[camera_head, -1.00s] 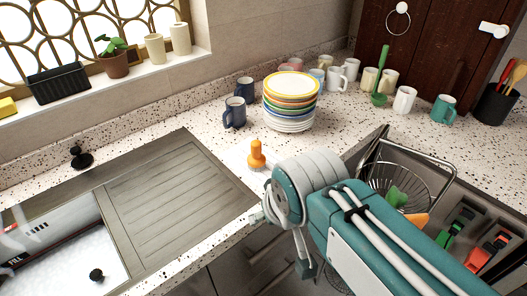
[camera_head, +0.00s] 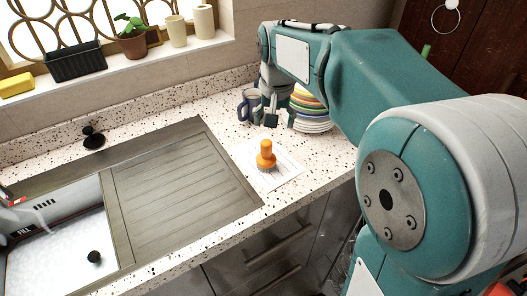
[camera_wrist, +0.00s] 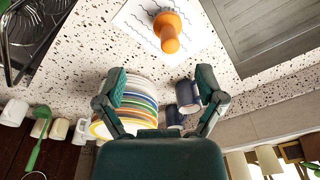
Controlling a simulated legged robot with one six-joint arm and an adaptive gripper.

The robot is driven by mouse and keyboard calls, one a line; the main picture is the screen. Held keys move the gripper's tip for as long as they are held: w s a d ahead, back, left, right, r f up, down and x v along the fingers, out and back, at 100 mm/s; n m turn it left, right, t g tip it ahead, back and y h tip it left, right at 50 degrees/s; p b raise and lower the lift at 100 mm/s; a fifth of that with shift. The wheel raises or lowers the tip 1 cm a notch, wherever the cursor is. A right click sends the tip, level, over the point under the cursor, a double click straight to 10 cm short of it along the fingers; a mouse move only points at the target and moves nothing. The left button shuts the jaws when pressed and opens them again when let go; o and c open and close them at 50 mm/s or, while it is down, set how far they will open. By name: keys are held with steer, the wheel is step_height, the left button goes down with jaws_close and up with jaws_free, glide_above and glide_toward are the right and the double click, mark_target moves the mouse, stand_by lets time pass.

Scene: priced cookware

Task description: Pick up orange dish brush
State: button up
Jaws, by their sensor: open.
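The orange dish brush (camera_head: 265,155) stands upright on a white sheet (camera_head: 284,172) on the speckled counter, right of the sink's drainboard. In the wrist view the brush (camera_wrist: 169,32) is at the top, beyond my fingertips, with its handle towards the camera. My gripper (camera_head: 271,113) is open and empty, behind the brush in the head view, in front of the plates and mugs. In the wrist view its two fingers (camera_wrist: 160,85) are spread apart, with the plates and a mug showing between them. Nothing hides the brush.
A stack of colored plates (camera_head: 310,112) is partly hidden by my arm. Dark blue mugs (camera_wrist: 187,96) stand beside it. The grooved drainboard (camera_head: 180,185) lies left of the brush. The counter around the sheet is clear.

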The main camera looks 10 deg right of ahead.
steer(key=m+g, duration=0.1)
glide_above(266, 142)
steer(key=f, duration=0.3)
steer(key=shift+s+d+f, duration=0.15)
steer(key=shift+s+f, duration=0.05)
steer(key=shift+f, duration=0.05)
steer(key=shift+w+d+f, duration=0.15)
steer(key=shift+w+f, duration=0.2)
steer(key=shift+f, duration=0.05)
steer(key=f, duration=1)
steer(key=shift+a+f, duration=0.25)
steer(key=shift+c, duration=0.4)
steer(key=shift+s, duration=0.1)
jaws_close()
